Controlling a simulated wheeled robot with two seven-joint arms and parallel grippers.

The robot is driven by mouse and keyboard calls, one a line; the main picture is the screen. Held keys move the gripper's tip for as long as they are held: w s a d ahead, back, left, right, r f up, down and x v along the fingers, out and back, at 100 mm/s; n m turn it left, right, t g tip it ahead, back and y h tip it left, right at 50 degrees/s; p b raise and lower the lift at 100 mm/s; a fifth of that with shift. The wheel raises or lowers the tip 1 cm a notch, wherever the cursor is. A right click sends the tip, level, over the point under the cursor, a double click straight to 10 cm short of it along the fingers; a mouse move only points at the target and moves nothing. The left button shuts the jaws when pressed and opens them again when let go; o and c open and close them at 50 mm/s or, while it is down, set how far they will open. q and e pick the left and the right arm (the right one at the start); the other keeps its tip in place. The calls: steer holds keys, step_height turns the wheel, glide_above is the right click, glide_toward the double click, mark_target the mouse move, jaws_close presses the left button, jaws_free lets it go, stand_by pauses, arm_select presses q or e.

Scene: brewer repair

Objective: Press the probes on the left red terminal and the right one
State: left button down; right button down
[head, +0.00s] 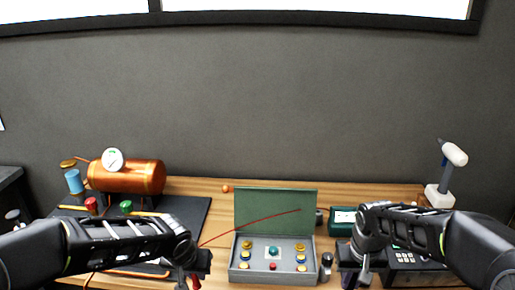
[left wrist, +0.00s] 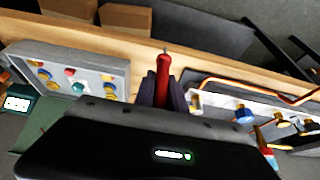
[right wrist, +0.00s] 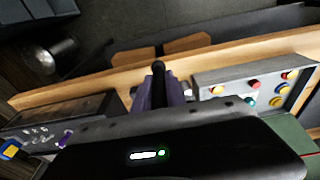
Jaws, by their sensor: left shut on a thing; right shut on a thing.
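My left gripper (left wrist: 163,88) is shut on a red probe (left wrist: 163,70), whose thin metal tip points away from the jaws. In the head view this gripper (head: 190,277) is left of the grey box. My right gripper (right wrist: 156,92) is shut on a black probe (right wrist: 157,69); in the head view it (head: 355,272) is right of the box. The grey box (head: 236,277) has an open green lid (head: 262,203), and yellow, blue, teal and red round parts on its face. One red part (head: 273,267) is low in the middle. I cannot make out a second red one on it. Both probes are apart from the box.
A copper boiler (head: 140,177) with a gauge stands at the left by a dark mat, with a red knob (head: 91,204) and green knob (head: 126,206). A green meter (head: 342,217) stands behind my right gripper. A red lead (head: 250,223) crosses the lid.

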arm_select(q)
steer(key=shift+w, duration=0.1)
arm_select(e)
steer(key=shift+a, duration=0.1)
steer(key=shift+f, duration=0.25)
arm_select(q)
steer(key=w+d+r+m+h, duration=0.2)
steer(key=w+d+r+h, duration=0.2)
steer(key=w+d, duration=0.5)
step_height(320, 180, up, 3)
steer(key=shift+w+f, duration=0.15)
steer(key=shift+w, duration=0.4)
steer(key=shift+d+f, duration=0.1)
steer(key=shift+h, duration=0.3)
steer(key=shift+f, duration=2.3)
